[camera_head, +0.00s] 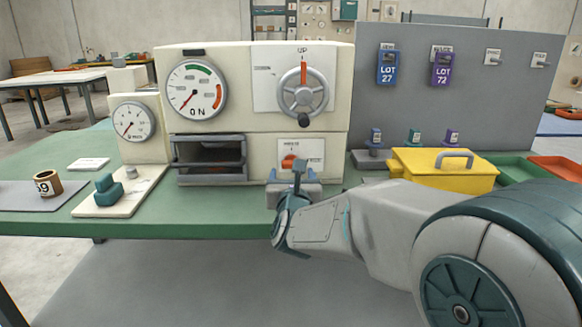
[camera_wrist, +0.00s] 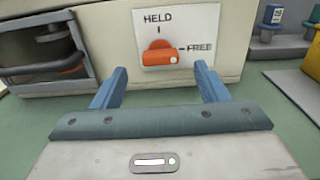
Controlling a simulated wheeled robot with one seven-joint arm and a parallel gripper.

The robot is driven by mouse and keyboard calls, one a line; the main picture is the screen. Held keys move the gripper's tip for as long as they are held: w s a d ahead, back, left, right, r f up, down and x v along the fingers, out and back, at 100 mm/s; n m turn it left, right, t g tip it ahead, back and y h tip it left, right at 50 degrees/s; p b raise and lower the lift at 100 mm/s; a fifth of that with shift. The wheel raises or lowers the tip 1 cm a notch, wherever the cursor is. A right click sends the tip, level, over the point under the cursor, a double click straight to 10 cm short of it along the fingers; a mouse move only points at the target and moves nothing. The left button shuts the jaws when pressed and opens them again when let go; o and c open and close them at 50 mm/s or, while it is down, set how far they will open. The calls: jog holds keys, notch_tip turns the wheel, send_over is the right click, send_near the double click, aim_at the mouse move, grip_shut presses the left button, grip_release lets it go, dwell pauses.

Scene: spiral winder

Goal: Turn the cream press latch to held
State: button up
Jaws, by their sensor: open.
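The cream press (camera_head: 262,148) stands on the green bench. Its orange latch knob (camera_wrist: 160,55) sits on a white plate marked HELD at the top and FREE at the right. The knob's bar lies roughly level, its white dot end toward FREE. The latch also shows in the head view (camera_head: 288,161), partly hidden by my wrist. My gripper (camera_wrist: 160,82) is open and empty, its two blue fingers apart, one on each side below the knob. I see no contact. In the head view my gripper (camera_head: 293,184) is in front of the latch plate.
A dark-framed opening (camera_head: 210,160) is left of the latch. A handwheel (camera_head: 303,90) marked UP sits above it. A yellow lidded box (camera_head: 443,170) stands to the right. A teal-handled cream base (camera_head: 118,193) and a brown cup (camera_head: 47,183) are at the left.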

aim_at(291, 164)
jog(key=shift+w, duration=2.75)
jog(key=c, duration=1)
